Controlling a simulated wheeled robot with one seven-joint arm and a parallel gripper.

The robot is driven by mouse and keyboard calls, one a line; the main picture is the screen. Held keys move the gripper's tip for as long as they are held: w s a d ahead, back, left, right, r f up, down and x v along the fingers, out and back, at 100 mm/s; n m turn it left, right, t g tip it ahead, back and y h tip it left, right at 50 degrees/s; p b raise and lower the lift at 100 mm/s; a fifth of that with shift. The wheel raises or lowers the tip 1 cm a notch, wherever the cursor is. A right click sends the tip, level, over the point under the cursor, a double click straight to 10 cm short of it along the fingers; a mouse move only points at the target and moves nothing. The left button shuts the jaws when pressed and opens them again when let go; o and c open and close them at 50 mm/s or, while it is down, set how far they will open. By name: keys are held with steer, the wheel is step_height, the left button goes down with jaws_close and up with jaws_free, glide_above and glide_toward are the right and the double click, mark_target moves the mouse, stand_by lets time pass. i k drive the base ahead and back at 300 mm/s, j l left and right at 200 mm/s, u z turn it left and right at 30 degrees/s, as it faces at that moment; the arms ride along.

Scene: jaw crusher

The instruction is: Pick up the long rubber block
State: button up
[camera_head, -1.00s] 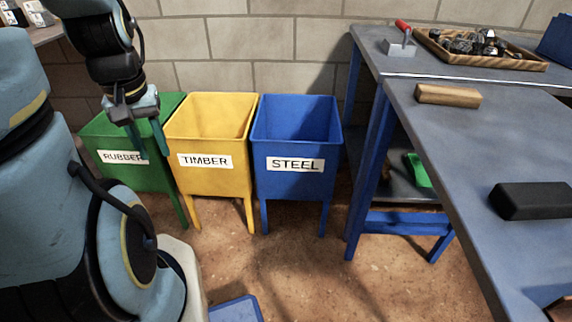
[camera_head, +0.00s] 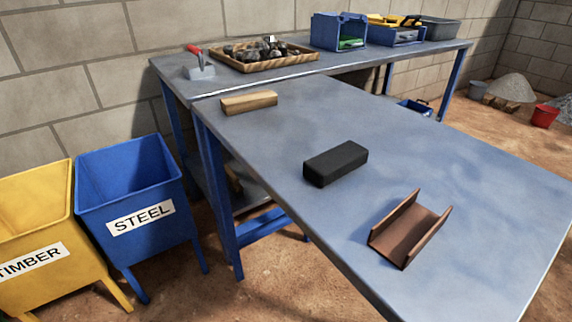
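A long black rubber block (camera_head: 336,164) lies flat on the near blue-grey table (camera_head: 440,150), close to the middle of its left part. It is free on all sides. A wooden block (camera_head: 249,103) lies further back on the same table, near its left edge. A rusty brown U-shaped steel channel (camera_head: 410,231) lies nearer to me, to the right of the black block, with its open side up. My gripper is outside this view.
A blue STEEL bin (camera_head: 137,200) and a yellow TIMBER bin (camera_head: 40,240) stand on the floor left of the table. A tray of stones (camera_head: 262,56), a red-handled tool (camera_head: 199,66) and blue crates (camera_head: 338,32) are on the back table. The near table's right half is bare.

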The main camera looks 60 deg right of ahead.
mark_target(328, 167)
steer(key=i+j+z, duration=0.15)
steer(key=z, duration=0.3)
steer(key=i+j+z, duration=0.15)
steer(key=j+z, duration=0.7)
steer(key=i+l, duration=0.05)
steer(key=l, duration=0.05)
